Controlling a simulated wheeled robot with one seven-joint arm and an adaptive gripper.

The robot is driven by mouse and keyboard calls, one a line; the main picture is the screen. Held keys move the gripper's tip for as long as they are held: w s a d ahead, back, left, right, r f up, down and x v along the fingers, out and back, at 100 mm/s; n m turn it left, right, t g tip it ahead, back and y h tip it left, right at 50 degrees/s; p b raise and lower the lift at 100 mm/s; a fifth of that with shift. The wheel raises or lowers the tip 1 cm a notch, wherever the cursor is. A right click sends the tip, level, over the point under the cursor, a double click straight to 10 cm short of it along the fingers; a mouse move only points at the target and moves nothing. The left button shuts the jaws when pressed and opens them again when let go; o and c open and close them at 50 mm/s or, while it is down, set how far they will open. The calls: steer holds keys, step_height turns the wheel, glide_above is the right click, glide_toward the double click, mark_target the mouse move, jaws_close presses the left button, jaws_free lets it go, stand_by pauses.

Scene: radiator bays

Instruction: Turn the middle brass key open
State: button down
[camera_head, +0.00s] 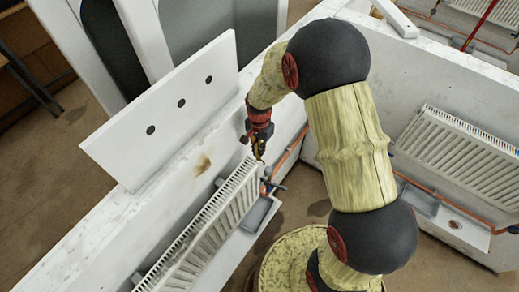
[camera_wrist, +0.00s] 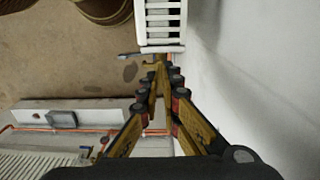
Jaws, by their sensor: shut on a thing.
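My gripper (camera_head: 259,153) reaches down at the upper end of the near white radiator (camera_head: 212,225). In the wrist view my gripper (camera_wrist: 162,66) has its fingertips together at the end of that radiator (camera_wrist: 163,20). A small brass-coloured piece, seemingly the brass key (camera_wrist: 149,64), shows at the fingertips, which are shut on it and hide most of it. Its exact turn angle cannot be made out. Just below the gripper in the head view are a copper-coloured fitting and a dark lever (camera_head: 277,186); a grey lever (camera_wrist: 128,55) shows in the wrist view.
A white panel with three dark round spots (camera_head: 181,103) stands behind the bay wall. A grey tray (camera_head: 258,215) lies beside the near radiator. Another bay with a radiator (camera_head: 460,150) and copper pipe is at the right. A white wall (camera_wrist: 245,70) stands close right of my gripper.

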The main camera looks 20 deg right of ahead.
steer(key=n+b, duration=0.1)
steer(key=n, duration=0.1)
steer(key=shift+w+n+b, duration=0.1)
steer(key=shift+n+b, duration=0.3)
steer(key=n+b, duration=0.1)
steer(key=n, duration=0.2)
steer(key=shift+a+n+b, duration=0.15)
steer(key=shift+n+b, duration=0.15)
steer(key=shift+b, duration=0.1)
steer(key=n+b, duration=0.1)
steer(key=n, duration=0.2)
steer(key=shift+n, duration=0.3)
steer(key=shift+a+n+b, duration=0.15)
steer(key=shift+n+b, duration=0.55)
steer(key=shift+n, duration=0.9)
steer(key=shift+r, duration=0.1)
steer(key=c, duration=2)
jaws_free()
steer(key=shift+c, duration=0.2)
